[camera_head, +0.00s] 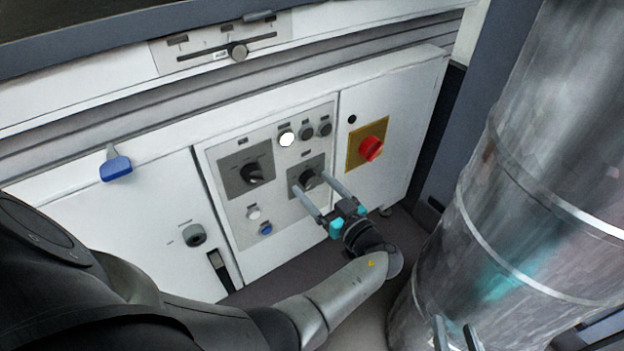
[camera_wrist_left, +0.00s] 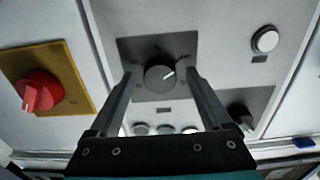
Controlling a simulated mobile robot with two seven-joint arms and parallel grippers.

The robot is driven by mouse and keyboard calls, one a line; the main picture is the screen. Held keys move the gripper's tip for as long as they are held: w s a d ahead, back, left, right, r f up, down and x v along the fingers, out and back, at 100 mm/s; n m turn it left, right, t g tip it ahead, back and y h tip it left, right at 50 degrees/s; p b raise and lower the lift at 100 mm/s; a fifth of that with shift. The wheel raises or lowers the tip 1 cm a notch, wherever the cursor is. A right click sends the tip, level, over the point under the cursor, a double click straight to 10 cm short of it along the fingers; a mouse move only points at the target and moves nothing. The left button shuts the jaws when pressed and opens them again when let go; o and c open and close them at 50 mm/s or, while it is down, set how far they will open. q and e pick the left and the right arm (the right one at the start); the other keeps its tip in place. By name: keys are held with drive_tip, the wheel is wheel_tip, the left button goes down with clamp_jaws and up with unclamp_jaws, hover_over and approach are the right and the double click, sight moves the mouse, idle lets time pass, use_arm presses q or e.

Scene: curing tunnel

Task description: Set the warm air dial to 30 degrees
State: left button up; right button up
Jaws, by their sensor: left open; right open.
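Two dark round dials sit on grey plates on the white control panel; their labels are too small to read, so I cannot tell which is for warm air. My left gripper (camera_head: 311,182) is open, its fingers on either side of the right dial (camera_head: 307,176). In the left wrist view this dial (camera_wrist_left: 158,79) lies between the open fingers (camera_wrist_left: 160,73), with a gap on both sides. Its white mark points to the upper right there. The other dial (camera_head: 252,174) is further left, partly behind a finger in the wrist view (camera_wrist_left: 240,115). My right gripper (camera_head: 455,334) is open and empty at the bottom edge.
A red rotary switch (camera_head: 371,148) on a yellow plate (camera_head: 356,160) is right of the dials. A white lamp (camera_head: 286,139) and dark buttons (camera_head: 325,129) are above. A blue button (camera_head: 265,229) is below. A large metal duct (camera_head: 530,190) stands at right.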

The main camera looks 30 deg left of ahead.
use_arm(q)
drive_tip(key=shift+c, duration=0.4)
clamp_jaws()
idle(0.4)
